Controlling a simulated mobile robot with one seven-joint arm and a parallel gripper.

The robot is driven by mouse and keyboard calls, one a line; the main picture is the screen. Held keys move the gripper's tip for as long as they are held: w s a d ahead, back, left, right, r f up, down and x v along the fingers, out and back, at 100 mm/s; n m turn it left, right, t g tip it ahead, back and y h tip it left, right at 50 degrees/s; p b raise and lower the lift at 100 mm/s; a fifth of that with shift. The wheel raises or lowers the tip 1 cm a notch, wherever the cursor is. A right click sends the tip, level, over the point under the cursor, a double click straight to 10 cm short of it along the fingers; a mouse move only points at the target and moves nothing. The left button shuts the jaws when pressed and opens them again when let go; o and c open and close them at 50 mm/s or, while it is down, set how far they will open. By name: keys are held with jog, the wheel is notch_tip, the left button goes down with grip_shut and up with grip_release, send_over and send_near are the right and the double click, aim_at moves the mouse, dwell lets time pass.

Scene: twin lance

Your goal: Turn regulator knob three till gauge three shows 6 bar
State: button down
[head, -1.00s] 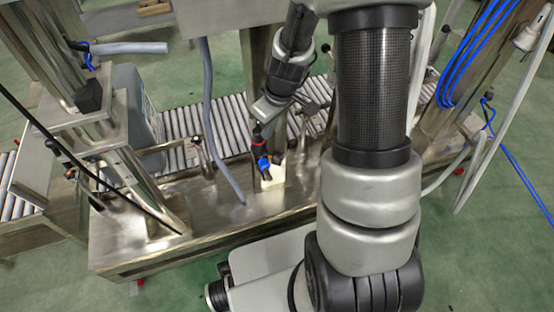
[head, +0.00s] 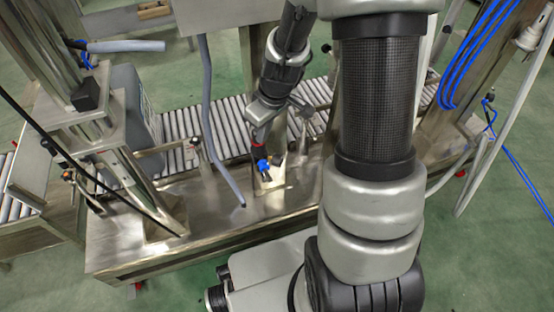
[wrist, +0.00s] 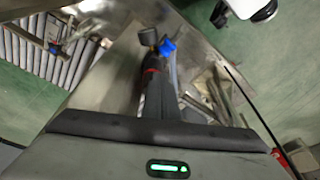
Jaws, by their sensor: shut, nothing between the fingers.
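My gripper (head: 258,153) points down, shut and empty, close above the blue part; touching or apart I cannot tell. Its dark, red-banded fingers also show in the wrist view (wrist: 152,66). No number marks are legible.
The roller conveyor (head: 235,117) runs behind the deck. A grey hose (head: 208,110) hangs just left of my gripper. A metal post with a black block (head: 89,94) stands farther left. Blue hoses (head: 475,50) hang at the right. The metal deck (head: 215,218) is mostly clear in front.

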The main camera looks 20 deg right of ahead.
jog(key=w+p+v, duration=0.1)
jog(key=p+v, duration=0.3)
jog(key=v, duration=0.1)
jog(key=shift+s+a+r, duration=0.25)
jog(key=shift+s+r, duration=0.1)
jog(key=shift+r, duration=0.2)
dwell(0.4)
